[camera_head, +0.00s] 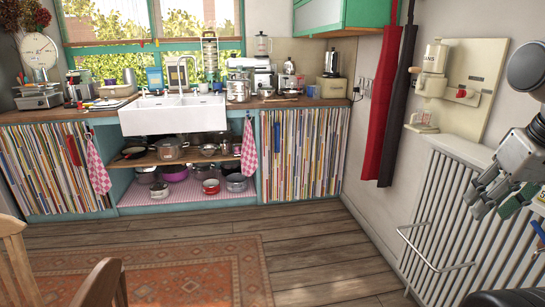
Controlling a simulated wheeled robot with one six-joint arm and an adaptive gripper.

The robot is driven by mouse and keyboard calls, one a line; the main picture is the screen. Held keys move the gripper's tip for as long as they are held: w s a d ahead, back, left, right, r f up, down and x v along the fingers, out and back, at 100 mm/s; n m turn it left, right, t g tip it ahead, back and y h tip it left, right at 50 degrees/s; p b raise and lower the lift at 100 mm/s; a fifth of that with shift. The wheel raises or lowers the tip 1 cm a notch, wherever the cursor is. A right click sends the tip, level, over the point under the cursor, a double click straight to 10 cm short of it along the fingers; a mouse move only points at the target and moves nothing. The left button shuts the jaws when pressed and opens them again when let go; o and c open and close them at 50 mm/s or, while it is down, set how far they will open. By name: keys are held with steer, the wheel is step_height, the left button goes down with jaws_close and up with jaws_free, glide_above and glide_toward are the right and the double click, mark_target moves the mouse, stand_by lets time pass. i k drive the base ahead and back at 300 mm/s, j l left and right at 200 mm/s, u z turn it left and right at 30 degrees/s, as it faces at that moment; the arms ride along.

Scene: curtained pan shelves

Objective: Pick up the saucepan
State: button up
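Several pans stand on the open shelves under the sink, and I cannot tell which one is the saucepan meant. On the lower shelf (190,201) are a small red pan (211,187), a steel pan (236,183) right of it, a purple pot (174,174) and a small pale pan (159,190). On the upper shelf are a large lidded steel pot (170,149), a dark frying pan (133,152) and smaller pans (208,150). My gripper (478,200) is at the right edge, before the radiator, far from the shelves. Its fingers look apart and empty.
Striped curtains (302,152) flank the shelves; checked towels (97,167) hang at both sides of the opening. A wooden chair (100,284) is at the lower left on the rug (195,272). A radiator (450,225) lines the right wall. The middle floor is clear.

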mark_target(265, 93)
steer(key=i+l+u, duration=0.1)
steer(key=i+u, duration=0.3)
steer(key=i, duration=1.95)
steer(key=i+j+z, duration=0.35)
steer(key=i, duration=0.25)
steer(key=i+j+z, duration=0.35)
steer(key=i, duration=0.2)
steer(key=i+j+z, duration=0.4)
steer(key=j, duration=0.25)
steer(key=i+j+z, duration=0.1)
steer(key=j, duration=0.3)
steer(key=i+j+z, duration=0.1)
steer(key=j, duration=0.35)
steer(key=i+j+z, duration=0.1)
steer(key=j, duration=0.3)
steer(key=i+j+z, duration=0.1)
steer(key=j, duration=0.35)
steer(key=i, duration=0.1)
